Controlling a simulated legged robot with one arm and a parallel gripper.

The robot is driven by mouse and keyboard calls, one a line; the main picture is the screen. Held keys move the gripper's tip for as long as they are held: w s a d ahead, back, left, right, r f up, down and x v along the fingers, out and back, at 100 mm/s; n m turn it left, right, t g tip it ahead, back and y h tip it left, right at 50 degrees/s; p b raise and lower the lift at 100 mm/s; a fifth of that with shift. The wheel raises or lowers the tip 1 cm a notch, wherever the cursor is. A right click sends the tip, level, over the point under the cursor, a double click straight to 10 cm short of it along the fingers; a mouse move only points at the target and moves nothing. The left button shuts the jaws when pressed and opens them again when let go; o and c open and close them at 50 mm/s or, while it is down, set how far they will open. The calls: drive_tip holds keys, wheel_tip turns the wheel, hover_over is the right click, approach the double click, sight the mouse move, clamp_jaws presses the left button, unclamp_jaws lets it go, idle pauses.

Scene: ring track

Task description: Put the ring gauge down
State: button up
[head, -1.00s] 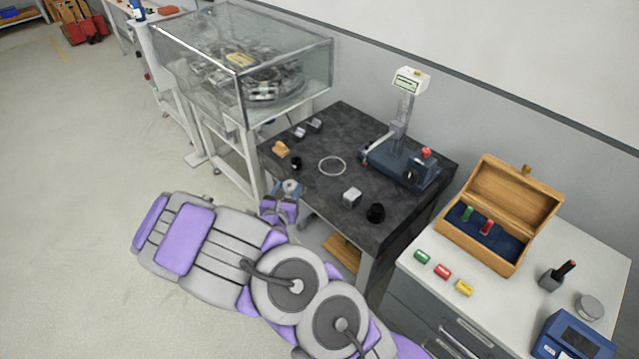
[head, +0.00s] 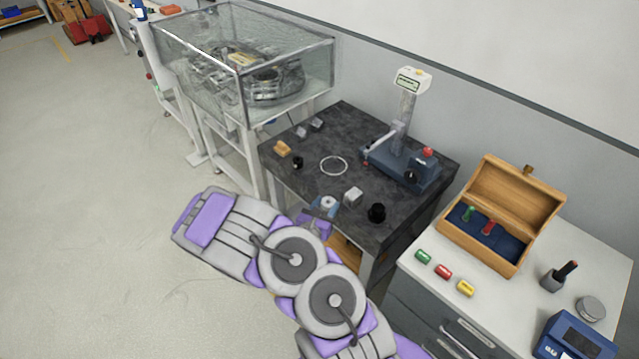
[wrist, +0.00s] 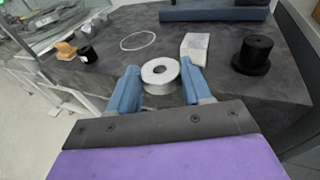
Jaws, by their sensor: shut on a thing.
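The ring gauge is a small silver ring (wrist: 160,75) with a dark hole. In the wrist view my gripper (wrist: 158,82) is shut on it, with a blue finger on each side. In the head view my gripper (head: 322,208) and the ring gauge (head: 327,202) are at the front edge of the dark stone table (head: 305,195). I cannot tell whether the ring touches the table top. A thin white circle (head: 333,166) is marked on the table, behind the ring gauge and empty.
A grey block (head: 353,195) and a black stepped cylinder (head: 376,212) stand to the right. A measuring stand (head: 400,165) is at the back. A tan piece (head: 282,149) and a small black cylinder (head: 297,163) are at left. A white cabinet (head: 500,292) is nearby.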

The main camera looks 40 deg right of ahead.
drive_tip(key=b, duration=0.2)
hover_over(318, 187)
drive_tip(key=shift+s+a+f, duration=0.15)
drive_tip(key=shift+s+f, duration=0.3)
drive_tip(key=shift+f, duration=0.2)
drive_tip(key=f, duration=0.1)
drive_tip(key=f+b, duration=0.1)
drive_tip(key=w+f, duration=0.1)
drive_tip(key=shift+d+f+b, duration=0.15)
drive_tip(key=shift+d+b, duration=0.15)
drive_tip(key=shift+b, duration=0.1)
drive_tip(key=o, duration=1.2)
drive_tip(key=shift+f, duration=0.1)
